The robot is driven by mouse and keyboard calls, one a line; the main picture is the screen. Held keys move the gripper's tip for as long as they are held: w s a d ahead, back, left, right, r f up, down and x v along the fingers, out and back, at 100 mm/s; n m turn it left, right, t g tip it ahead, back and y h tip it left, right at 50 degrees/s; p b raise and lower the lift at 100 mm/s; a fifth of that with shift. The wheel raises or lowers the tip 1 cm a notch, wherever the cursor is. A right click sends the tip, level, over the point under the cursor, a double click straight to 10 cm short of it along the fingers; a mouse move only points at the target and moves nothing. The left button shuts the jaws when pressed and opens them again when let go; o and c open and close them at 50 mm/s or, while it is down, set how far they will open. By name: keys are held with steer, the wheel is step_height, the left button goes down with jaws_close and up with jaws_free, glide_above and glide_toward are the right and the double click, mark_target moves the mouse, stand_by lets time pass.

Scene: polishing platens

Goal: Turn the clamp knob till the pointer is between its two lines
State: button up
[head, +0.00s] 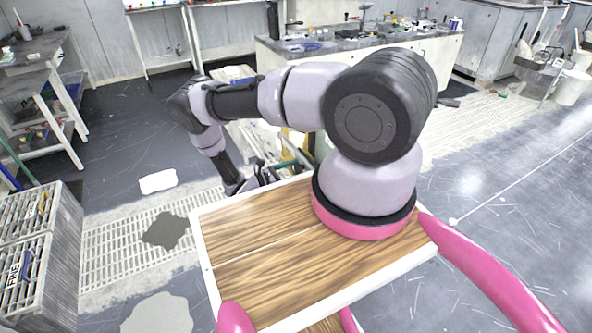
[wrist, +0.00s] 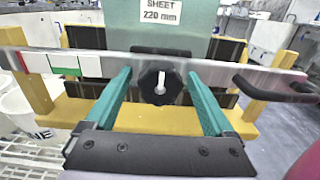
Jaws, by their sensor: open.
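In the wrist view the clamp knob (wrist: 160,82) is black and lobed, with a white pointer on its face that stands about upright. It sits on a metal bar (wrist: 215,72) in front of a teal panel. My gripper (wrist: 161,76) is open, its two teal fingers on either side of the knob with a gap to each side. The bar carries a white, green and red marked patch (wrist: 65,65) left of the knob. I cannot make out two lines around the knob. In the head view my gripper (head: 262,176) is mostly hidden, and the knob does not show.
A label (wrist: 161,11) reading "SHEET 220 mm" is above the knob. Yellow frame posts (wrist: 32,85) stand at both sides. A black handle (wrist: 275,88) sticks out at the right. A white bucket (wrist: 20,110) is at the left.

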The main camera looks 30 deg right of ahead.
steer(key=c, duration=1.3)
steer(key=shift+c, duration=0.2)
steer(key=shift+m, duration=0.3)
steer(key=m, duration=0.8)
steer(key=shift+m, duration=0.3)
steer(key=o, duration=1.3)
